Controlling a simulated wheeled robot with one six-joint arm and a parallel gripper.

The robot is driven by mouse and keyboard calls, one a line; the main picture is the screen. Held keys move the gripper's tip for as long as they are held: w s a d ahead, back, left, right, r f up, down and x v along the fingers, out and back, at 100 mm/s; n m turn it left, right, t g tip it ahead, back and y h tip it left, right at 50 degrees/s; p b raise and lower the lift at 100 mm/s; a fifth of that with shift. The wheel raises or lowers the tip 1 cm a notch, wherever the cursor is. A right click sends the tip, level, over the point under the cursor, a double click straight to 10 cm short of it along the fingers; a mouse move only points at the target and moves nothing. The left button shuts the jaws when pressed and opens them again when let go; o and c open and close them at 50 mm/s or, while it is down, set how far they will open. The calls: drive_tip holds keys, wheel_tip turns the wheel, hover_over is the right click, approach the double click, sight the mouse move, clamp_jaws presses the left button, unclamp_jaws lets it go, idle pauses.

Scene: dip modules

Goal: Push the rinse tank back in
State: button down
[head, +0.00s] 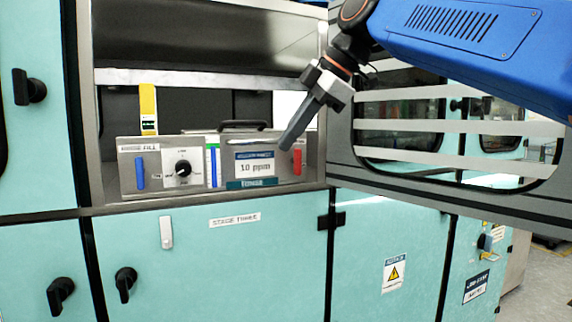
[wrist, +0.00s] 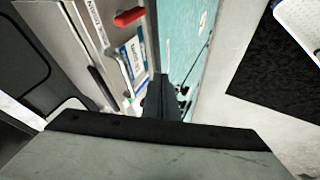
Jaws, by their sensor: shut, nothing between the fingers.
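The rinse tank (head: 210,182) is a grey metal box in the open bay of the teal cabinet. Its front carries a blue lever, a black knob (head: 183,169), a "10 ppm" label (head: 255,169) and a red lever (head: 297,162). A black handle is on its top. How far it stands out of the bay is hard to tell. My gripper (head: 287,146) is shut and empty, pointing down-left, its tip at the tank's upper right front by the red lever. Contact cannot be told. The wrist view shows the fingers (wrist: 161,98) beside the tank front (wrist: 112,50).
A grey-framed window panel (head: 450,185) stands open at the right, under my arm. Teal doors with black latches (head: 125,283) lie below the bay. A yellow strip (head: 148,108) stands behind the tank. Floor and a dark mat (wrist: 275,75) show in the wrist view.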

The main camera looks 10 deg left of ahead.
sight(255, 165)
drive_tip(key=x, duration=0.3)
drive_tip(key=w+x, duration=0.1)
drive_tip(key=x, duration=0.6)
drive_tip(key=shift+w+a, duration=0.2)
drive_tip(key=shift+w, duration=0.25)
drive_tip(key=shift+w+a, duration=0.5)
drive_tip(key=shift+w, duration=0.3)
drive_tip(key=w+a, duration=0.1)
drive_tip(key=w, duration=0.1)
drive_tip(key=w+a, duration=0.1)
drive_tip(key=w, duration=0.1)
drive_tip(key=shift+a, duration=0.2)
drive_tip(key=shift+w+a+r, duration=0.1)
drive_tip(key=shift+w, duration=0.1)
drive_tip(key=shift+s, duration=0.1)
